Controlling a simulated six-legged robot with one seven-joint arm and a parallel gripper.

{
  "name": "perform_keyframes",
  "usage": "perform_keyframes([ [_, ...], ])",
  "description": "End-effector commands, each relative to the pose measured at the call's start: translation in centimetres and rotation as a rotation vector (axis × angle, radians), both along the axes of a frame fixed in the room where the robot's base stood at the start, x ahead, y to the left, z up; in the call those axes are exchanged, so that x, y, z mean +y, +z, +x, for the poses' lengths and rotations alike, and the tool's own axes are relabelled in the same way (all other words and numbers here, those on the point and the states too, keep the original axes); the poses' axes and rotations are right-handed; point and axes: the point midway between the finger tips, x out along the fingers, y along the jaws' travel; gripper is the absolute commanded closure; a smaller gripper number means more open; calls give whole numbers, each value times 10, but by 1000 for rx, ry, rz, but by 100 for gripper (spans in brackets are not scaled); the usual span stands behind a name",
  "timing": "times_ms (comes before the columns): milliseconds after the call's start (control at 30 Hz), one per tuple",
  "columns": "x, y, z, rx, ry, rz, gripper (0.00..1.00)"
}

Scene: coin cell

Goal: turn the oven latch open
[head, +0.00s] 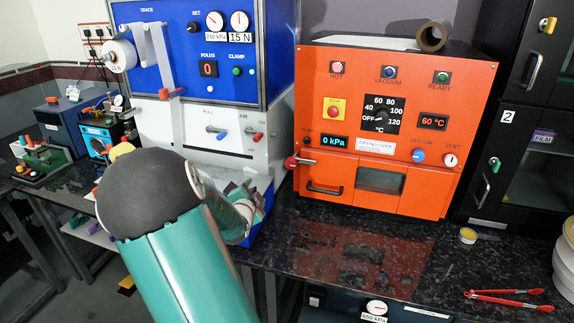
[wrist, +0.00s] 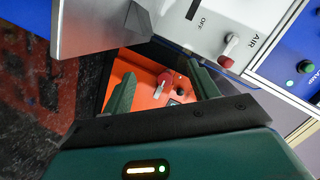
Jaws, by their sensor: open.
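The orange drying oven (head: 340,75) stands on the dark counter. Its latch (head: 297,161), a short metal lever with a red knob, is at the lower left of the oven front, left of the door with the black handle. The lever lies about level, its knob to the left. In the wrist view the red latch knob (wrist: 165,78) shows against the orange front, beyond and between my fingers. My gripper (wrist: 162,84) is open and empty, apart from the latch. In the head view my arm mostly hides the gripper, which is left of the oven.
The blue and white peel machine (head: 185,45) stands close left of the oven, with a red AIR lever (wrist: 230,62) on it. A grey metal piece (wrist: 95,25) fills the wrist view's upper left. Red tongs (head: 505,293) lie at right. The counter before the oven (head: 370,245) is clear.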

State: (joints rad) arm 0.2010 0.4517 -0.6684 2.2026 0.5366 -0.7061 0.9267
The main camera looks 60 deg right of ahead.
Motion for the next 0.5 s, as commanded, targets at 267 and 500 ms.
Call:
perform_keyframes([
  [267, -52, 10, -52, -70, -163, -216, 41],
  [500, -76, 11, -50, -73, -166, -229, 41],
])
